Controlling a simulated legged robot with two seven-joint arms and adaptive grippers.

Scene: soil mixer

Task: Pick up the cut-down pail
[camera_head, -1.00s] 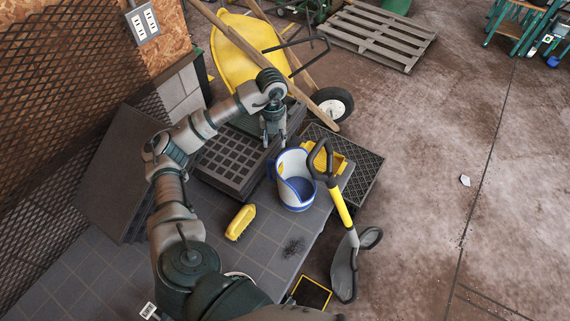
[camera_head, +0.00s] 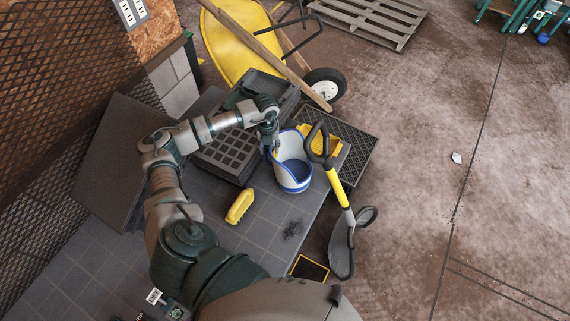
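The cut-down pail (camera_head: 294,174) is white with blue bands and has one side cut low. It stands upright on the grey tiled bench top near its right edge. My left gripper (camera_head: 271,146) points down at the pail's left rim, close to or touching it. Its fingers are small and partly merge with the pail's edge, so I cannot tell whether they are open or shut. My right gripper is out of the picture.
A yellow brush (camera_head: 239,206) lies in front. Black seedling trays (camera_head: 222,155) sit to the left. A yellow container (camera_head: 318,143) is behind, with a wheelbarrow (camera_head: 232,45) beyond.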

